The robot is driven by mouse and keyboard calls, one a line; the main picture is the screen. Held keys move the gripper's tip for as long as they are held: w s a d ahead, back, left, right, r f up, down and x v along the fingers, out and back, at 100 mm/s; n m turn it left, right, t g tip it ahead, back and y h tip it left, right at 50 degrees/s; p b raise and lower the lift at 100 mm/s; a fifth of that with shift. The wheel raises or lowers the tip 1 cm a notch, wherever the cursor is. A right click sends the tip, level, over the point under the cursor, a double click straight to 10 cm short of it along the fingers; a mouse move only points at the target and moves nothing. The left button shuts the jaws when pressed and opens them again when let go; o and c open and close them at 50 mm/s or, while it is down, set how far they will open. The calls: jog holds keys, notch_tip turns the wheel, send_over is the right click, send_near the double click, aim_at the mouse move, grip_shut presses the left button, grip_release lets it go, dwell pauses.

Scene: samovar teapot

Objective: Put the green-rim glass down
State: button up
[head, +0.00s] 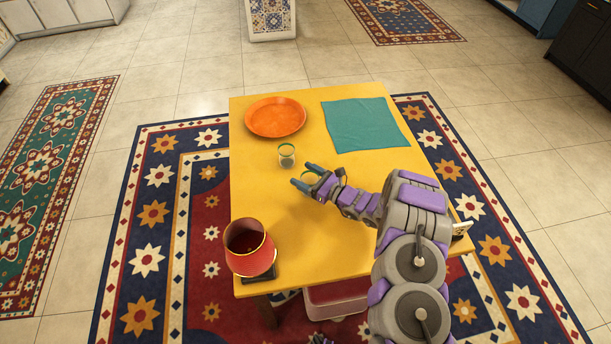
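A small clear glass with a green rim (287,156) stands upright on the yellow table (255,195), near the orange plate. My gripper (304,176) is just to the right of and nearer than this glass, with its two teal fingertips apart.
An orange plate (276,117) lies at the back left and a teal cloth (364,125) at the back right. A red, gold-rimmed vessel (250,250) stands at the front left corner. The table's left middle is clear. A pale bin (335,300) sits below the front edge.

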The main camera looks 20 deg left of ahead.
jog(key=shift+o, duration=1)
jog(key=shift+d, duration=0.1)
jog(key=p+v, duration=0.2)
jog(key=v, duration=0.9)
jog(key=shift+s+d+p, duration=0.2)
jog(key=shift+d+p, duration=0.1)
jog(key=shift+d, duration=0.1)
jog(key=s+a+r+n+g, duration=0.3)
jog(key=r+n+g, duration=0.1)
jog(key=r, duration=0.6)
jog(key=s+d+r+n+g+h, duration=0.2)
jog(key=s+r+n+g+h, duration=0.2)
jog(key=s+r+n+g, duration=0.8)
jog(key=s+d+r+n+t+h, duration=0.1)
jog(key=s+d+r+t+h, duration=0.2)
jog(key=s+d, duration=0.5)
jog(key=s+d+r+n+t+h, duration=0.2)
jog(key=s+d+h, duration=0.4)
jog(key=d, duration=0.4)
jog(key=s+d+r+n+t+h, duration=0.1)
jog(key=s+d+r+t+h, duration=0.2)
jog(key=s+d, duration=0.6)
jog(key=shift+s+r+n+t+h, duration=0.35)
jog(key=shift+t+h, duration=0.45)
jog(key=shift+t, duration=0.3)
jog(key=shift+d, duration=0.1)
